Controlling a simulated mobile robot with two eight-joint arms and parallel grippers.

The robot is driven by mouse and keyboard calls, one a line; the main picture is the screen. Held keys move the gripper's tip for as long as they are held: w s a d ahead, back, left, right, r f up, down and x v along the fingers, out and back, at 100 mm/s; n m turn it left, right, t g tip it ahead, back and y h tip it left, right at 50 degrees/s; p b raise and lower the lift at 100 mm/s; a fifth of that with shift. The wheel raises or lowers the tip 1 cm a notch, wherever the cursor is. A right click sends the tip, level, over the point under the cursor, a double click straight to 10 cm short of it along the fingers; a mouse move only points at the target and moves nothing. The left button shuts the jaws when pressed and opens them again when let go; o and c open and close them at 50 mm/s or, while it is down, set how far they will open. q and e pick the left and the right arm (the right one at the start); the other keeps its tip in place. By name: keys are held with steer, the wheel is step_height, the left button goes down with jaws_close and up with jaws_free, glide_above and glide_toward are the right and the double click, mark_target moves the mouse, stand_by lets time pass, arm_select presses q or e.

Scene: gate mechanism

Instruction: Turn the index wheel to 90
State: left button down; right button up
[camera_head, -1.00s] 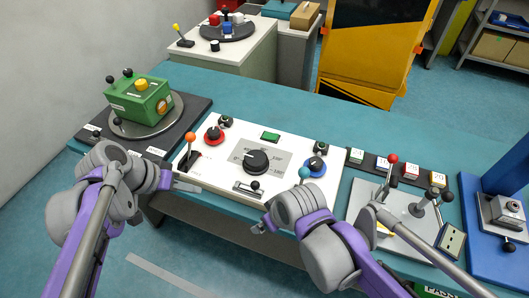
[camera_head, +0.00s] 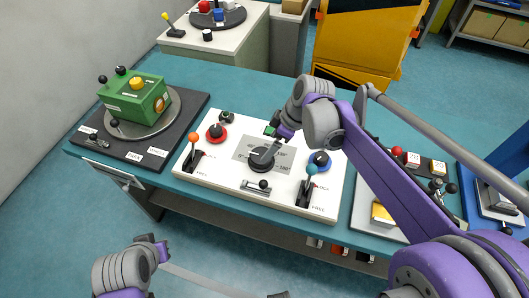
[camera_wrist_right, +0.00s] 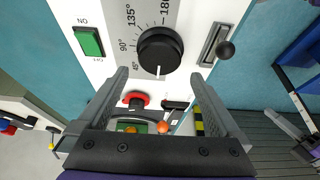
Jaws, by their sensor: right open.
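The index wheel (camera_head: 262,159) is a black round knob on the white panel's grey scale plate. In the right wrist view, the wheel (camera_wrist_right: 160,48) has a white pointer mark at its lower edge, below the printed 45; 90, 135 and 180 run around it. My right gripper (camera_head: 275,146) is above the panel, close to the wheel. In the right wrist view, my right gripper (camera_wrist_right: 158,76) has its two fingers wide apart with nothing held; the wheel shows just beyond the tips. My left gripper (camera_head: 158,248) is low at the left, off the table; its jaws are unclear.
On the panel are a red-ringed knob (camera_head: 216,134), a blue-ringed knob (camera_head: 319,162), an orange-tipped lever (camera_head: 193,139), a teal-tipped lever (camera_head: 312,170), a black-knobbed slider (camera_head: 263,184) and a green switch (camera_wrist_right: 90,42). A green box (camera_head: 134,101) stands left.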

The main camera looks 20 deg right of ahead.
mark_target(262, 155)
steer(key=x, duration=0.6)
steer(key=shift+w+a+f, duration=0.1)
steer(key=shift+f, duration=0.2)
steer(key=c, duration=1)
